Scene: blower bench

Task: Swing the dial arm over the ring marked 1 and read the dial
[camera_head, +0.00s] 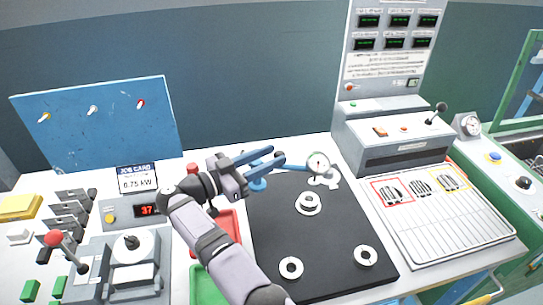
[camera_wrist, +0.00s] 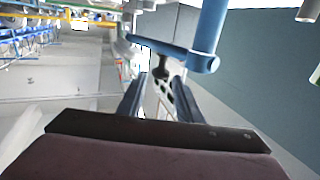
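The blue dial arm (camera_head: 290,167) stands at the back of the black plate (camera_head: 270,225), on a blue post. It carries a white round dial (camera_head: 318,163) at its right end; the reading is too small to make out. Rings lie on the plate at the middle (camera_head: 308,204), front left (camera_head: 291,267) and front right (camera_head: 365,256). Their numbers are not legible. My gripper (camera_head: 277,153) is open beside the dial arm's post end. In the wrist view, a dark knob (camera_wrist: 161,68) on the blue bar (camera_wrist: 172,52) shows between and just beyond the open fingertips.
A white object (camera_head: 325,182) sits below the dial. Red (camera_head: 229,225) and green trays lie left of the plate, partly under my arm. A job card (camera_head: 137,178) and a red display (camera_head: 147,209) are at left. A grooved tray (camera_head: 440,225) is at right.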

